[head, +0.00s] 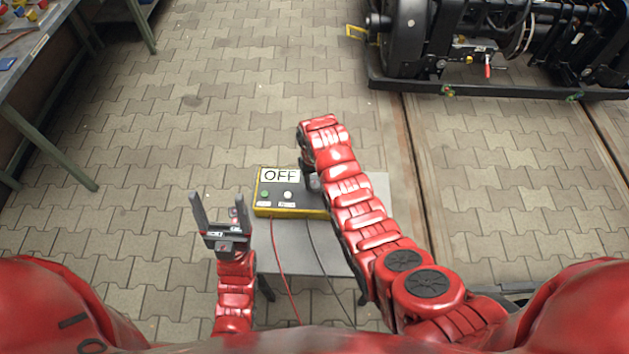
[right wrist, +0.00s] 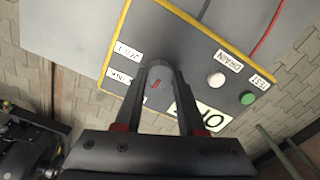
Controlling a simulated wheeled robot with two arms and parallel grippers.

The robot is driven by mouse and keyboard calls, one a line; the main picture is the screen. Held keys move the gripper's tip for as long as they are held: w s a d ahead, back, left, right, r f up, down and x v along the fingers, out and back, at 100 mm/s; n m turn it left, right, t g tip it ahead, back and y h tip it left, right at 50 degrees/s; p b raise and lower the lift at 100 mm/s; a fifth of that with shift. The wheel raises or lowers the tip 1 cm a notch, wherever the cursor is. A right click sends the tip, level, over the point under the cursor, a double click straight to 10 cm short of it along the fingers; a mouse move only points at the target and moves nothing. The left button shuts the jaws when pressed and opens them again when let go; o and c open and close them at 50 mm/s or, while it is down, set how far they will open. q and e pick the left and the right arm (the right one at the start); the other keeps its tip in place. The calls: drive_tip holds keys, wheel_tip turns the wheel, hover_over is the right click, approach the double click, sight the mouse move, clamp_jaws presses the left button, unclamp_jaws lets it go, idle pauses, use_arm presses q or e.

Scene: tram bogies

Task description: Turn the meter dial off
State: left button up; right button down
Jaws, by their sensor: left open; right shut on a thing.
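The meter (head: 272,205) is a dark grey box with a yellow edge on a small grey table. Its display (head: 280,175) reads OFF in the head view. In the right wrist view the meter (right wrist: 195,50) fills the middle, with its dial (right wrist: 157,84), a round grey knob with a red mark, between the fingers. My right gripper (right wrist: 160,78) is shut on the dial; its fingers and arm hide part of the meter's right side in the head view. My left gripper (head: 219,198) is open and empty, left of the meter and apart from it.
The small table (head: 305,245) has a red lead (head: 278,255) and a black lead running over its front. A green button (right wrist: 247,98) and a white button (right wrist: 216,80) sit on the meter. A workbench (head: 40,60) stands far left; a bogie (head: 470,60) stands far right.

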sight(314, 183)
drive_tip(key=c, duration=0.5)
unclamp_jaws()
drive_tip(key=shift+r, duration=0.1)
drive_tip(key=shift+r, duration=0.5)
wheel_tip(314, 183, up, 4)
drive_tip(key=shift+w+r+b, duration=0.15)
drive_tip(key=shift+r+b, duration=0.1)
drive_tip(key=shift+b, duration=0.45)
wheel_tip(314, 183, up, 12)
drive_tip(key=p, duration=1.1)
drive_tip(key=shift+p, duration=0.4)
drive_tip(key=shift+f, duration=0.15)
